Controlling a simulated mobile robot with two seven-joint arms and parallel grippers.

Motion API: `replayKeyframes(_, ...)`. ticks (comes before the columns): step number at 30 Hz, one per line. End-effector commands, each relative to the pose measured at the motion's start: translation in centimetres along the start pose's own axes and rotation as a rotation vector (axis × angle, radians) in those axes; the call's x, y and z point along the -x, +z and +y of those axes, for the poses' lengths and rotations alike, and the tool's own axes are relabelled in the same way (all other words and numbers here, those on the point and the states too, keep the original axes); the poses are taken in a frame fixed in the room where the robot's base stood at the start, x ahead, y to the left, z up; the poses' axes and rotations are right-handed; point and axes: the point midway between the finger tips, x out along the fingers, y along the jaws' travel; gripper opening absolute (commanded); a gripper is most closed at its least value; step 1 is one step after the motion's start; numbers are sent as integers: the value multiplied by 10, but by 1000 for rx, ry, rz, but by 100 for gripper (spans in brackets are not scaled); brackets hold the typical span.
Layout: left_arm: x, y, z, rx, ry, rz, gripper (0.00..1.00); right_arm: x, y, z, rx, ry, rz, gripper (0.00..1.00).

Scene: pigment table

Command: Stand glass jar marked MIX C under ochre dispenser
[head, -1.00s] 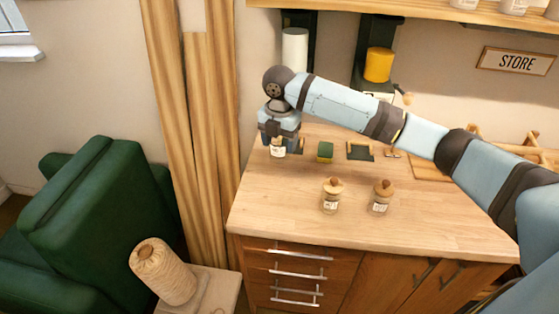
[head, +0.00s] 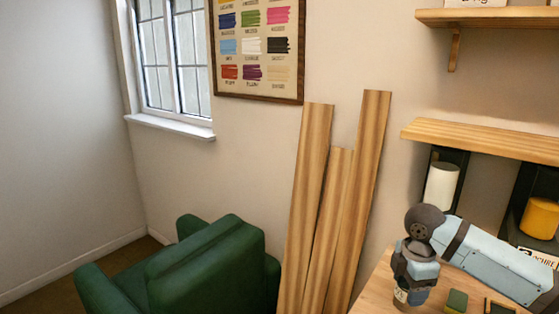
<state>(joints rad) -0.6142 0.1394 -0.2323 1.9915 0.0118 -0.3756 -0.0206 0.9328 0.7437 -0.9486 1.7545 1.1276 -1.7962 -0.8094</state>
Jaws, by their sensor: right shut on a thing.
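My right gripper (head: 404,284) is at the table's left part, at the lower right of the head view. It is shut on a small glass jar (head: 401,298) with a pale label. The label is too small to read, and the jar's upper part is hidden by the gripper. The ochre dispenser (head: 541,218), with a yellow container and a sign reading OCHRE, stands at the right edge, partly cut off. The jar is well to the left of it. My left gripper is not in view.
A dispenser with a white container (head: 441,187) stands behind my right gripper. A green block (head: 456,301) lies on the wooden table (head: 372,294), right of the jar. Tall planks (head: 365,190) lean on the wall. A green armchair (head: 205,268) stands left.

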Motion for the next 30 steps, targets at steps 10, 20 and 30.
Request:
replayKeyframes(10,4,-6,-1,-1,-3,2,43,-12,-16,-31,-499,2,-3,32)
replayKeyframes(20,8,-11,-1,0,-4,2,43,-23,-31,-63,-979,2,0,32)
replayKeyframes(30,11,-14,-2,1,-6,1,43,-31,-45,-95,-1435,-10,6,32)
